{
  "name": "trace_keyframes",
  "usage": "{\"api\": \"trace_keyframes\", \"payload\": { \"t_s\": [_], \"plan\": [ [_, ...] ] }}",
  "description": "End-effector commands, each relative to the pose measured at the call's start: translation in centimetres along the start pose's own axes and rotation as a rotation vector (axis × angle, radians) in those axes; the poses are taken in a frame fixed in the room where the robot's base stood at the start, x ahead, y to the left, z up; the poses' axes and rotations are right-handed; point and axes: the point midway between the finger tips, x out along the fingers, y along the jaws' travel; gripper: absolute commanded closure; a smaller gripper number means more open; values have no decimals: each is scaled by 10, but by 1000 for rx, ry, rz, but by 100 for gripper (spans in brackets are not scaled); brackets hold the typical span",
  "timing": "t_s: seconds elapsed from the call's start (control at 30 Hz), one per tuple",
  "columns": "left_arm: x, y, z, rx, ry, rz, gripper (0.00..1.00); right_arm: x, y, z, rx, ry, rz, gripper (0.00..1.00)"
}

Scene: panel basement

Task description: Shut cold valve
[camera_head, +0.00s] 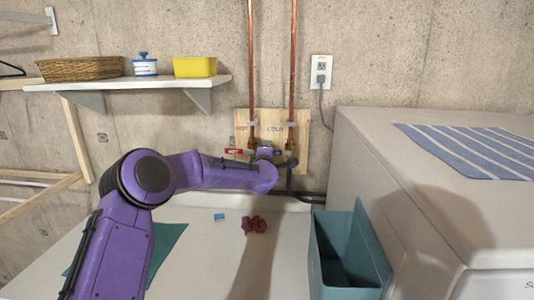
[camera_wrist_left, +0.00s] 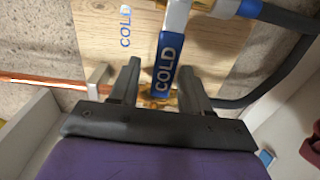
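The cold valve's blue handle (camera_wrist_left: 166,68), marked COLD, shows in the left wrist view, joined to a silver stem at the top. It runs roughly square to the copper pipe (camera_wrist_left: 45,80) at left. My left gripper (camera_wrist_left: 158,75) is open, with one finger on each side of the handle. A gap shows at the left finger; I cannot tell whether the right finger touches. In the head view my left gripper (camera_head: 266,153) is at the valves and largely hides the cold handle. My right gripper is not in view.
The red HOT handle (camera_head: 233,151) is just left of my gripper on the wooden board (camera_head: 242,116). Dark hoses (camera_head: 300,194) hang below. A teal bin (camera_head: 374,262) and a white appliance (camera_head: 440,215) stand right. A shelf (camera_head: 130,83) is upper left.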

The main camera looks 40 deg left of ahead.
Motion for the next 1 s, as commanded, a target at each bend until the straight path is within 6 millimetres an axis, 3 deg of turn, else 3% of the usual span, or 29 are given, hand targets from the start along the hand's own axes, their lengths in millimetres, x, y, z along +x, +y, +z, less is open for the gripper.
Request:
{"api": "trace_keyframes", "payload": {
  "t_s": [0.27, 0.37, 0.7, 1.0],
  "plan": [
    [-3, -1, 0, -2, 0, 0, 53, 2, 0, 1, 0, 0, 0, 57],
    [-16, -2, 0, -4, -2, 1, 53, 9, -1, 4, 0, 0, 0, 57],
    [-91, -2, 1, -1, -3, 2, 53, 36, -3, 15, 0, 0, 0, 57],
    [-106, 0, 0, 0, 0, -1, 53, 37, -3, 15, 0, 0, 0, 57]
  ]
}}
